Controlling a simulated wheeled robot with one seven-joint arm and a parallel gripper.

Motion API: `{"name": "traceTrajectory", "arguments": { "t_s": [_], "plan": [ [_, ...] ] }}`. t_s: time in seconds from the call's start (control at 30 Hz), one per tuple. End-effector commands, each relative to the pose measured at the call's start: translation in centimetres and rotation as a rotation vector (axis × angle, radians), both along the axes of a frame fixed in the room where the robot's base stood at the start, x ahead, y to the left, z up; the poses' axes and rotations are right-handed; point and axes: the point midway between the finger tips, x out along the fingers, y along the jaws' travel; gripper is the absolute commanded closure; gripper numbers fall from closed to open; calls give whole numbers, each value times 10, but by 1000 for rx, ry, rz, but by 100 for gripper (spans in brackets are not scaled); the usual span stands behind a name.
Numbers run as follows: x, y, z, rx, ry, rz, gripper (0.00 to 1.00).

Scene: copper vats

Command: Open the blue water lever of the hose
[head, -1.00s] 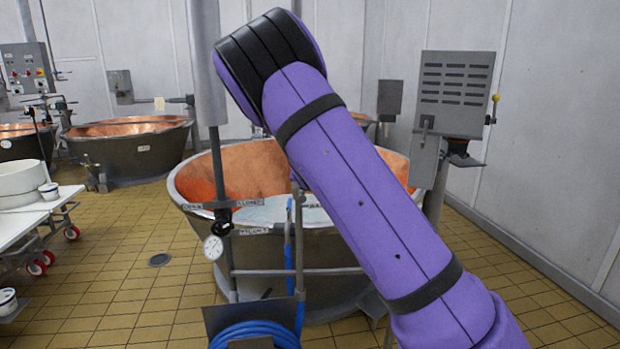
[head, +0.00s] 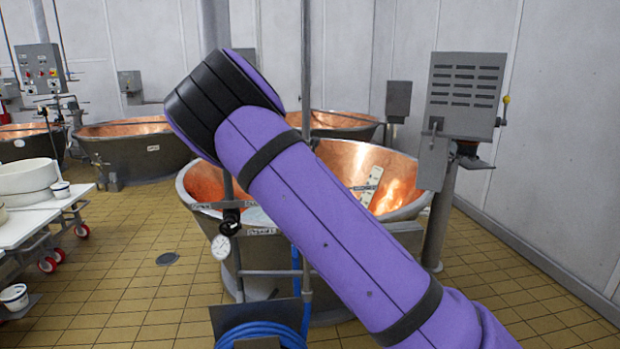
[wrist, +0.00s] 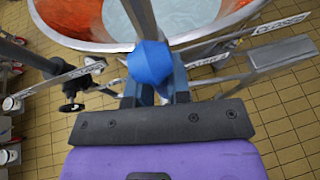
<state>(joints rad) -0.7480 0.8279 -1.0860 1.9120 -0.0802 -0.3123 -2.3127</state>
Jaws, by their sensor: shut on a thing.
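The blue lever (wrist: 151,62) shows in the wrist view as a rounded blue handle on a grey metal pipe. My gripper (wrist: 155,82) is shut on it, with one finger on each side. In the head view the lever and my gripper are hidden behind my purple arm. The blue hose (head: 262,334) hangs coiled at the bottom of the head view, with a stretch of it rising along the pipe stand.
A copper vat (head: 395,188) stands behind the pipe stand. A dial gauge (head: 221,247) and a black valve knob (wrist: 72,107) are left of the lever. A "CLOSED" plate (wrist: 281,26) sits to the right.

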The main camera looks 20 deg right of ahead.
Motion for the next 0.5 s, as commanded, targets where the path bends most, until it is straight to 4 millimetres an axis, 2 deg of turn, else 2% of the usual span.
{"name": "traceTrajectory", "arguments": {
  "t_s": [0.03,0.07,0.17,0.5],
  "plan": [
    [0,1,-1,-3,3,4,100],
    [0,1,-1,-3,3,4,80],
    [0,1,-1,-2,2,3,58],
    [-1,2,0,0,1,3,58]
  ]
}}
